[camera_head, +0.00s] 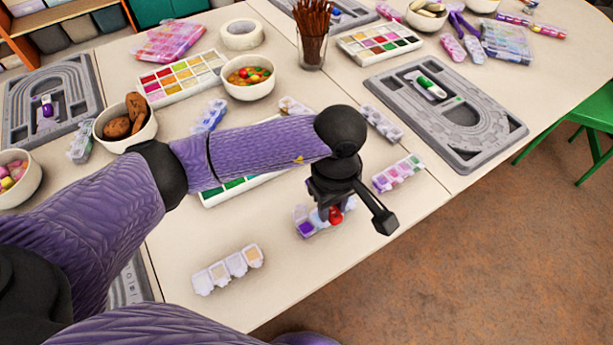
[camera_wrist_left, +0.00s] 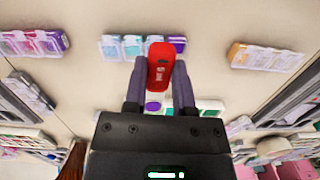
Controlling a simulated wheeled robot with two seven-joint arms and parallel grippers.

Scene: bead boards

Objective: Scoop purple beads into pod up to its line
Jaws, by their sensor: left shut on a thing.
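My left gripper (camera_head: 332,212) is shut on a small red scoop (camera_head: 336,215), low over a bead case at the table's front edge. In the left wrist view the red scoop (camera_wrist_left: 159,66) sits between the two fingertips. The bead case (camera_head: 306,228) has a purple compartment at its left end in the head view; the gripper hides part of it. The case's purple end also shows in the left wrist view (camera_wrist_left: 178,44). A small pale pod with purple on it (camera_head: 47,108) stands on the left grey board (camera_head: 20,135). Its line and fill level are too small to tell. My right gripper is out of view.
A case of pale beads (camera_head: 228,268) lies left of the gripper, and a pink-and-green case (camera_head: 398,173) to the right. Another grey board (camera_head: 490,150) holds a green-marked pod (camera_head: 428,87). Bowls, paint sets and a brush cup (camera_head: 312,52) stand farther back.

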